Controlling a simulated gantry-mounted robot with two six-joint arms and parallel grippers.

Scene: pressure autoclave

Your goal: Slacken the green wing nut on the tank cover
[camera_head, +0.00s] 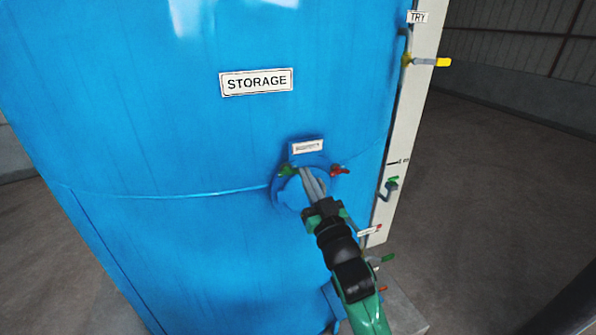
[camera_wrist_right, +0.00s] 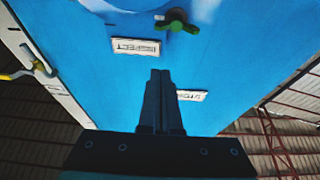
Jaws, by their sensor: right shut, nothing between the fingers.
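The green wing nut (camera_head: 289,171) sits on the upper left of the round blue cover (camera_head: 290,195) on the tank. It also shows in the right wrist view (camera_wrist_right: 177,21), near the top edge and clear of my fingers. My right gripper (camera_head: 306,172) is in front of the cover, and in the head view its fingertips are just right of the green wing nut. Its two fingers are together and empty; they also show in the right wrist view (camera_wrist_right: 160,74). The gripper and arm hide part of the cover. My left gripper is not in view.
A red wing nut (camera_head: 340,171) sits at the cover's right side, with a small label (camera_head: 307,147) above. The STORAGE plate (camera_head: 256,82) is higher on the tank. A yellow-handled valve (camera_head: 430,62) and green-handled valve (camera_head: 390,184) stick out at right. Open floor lies beyond.

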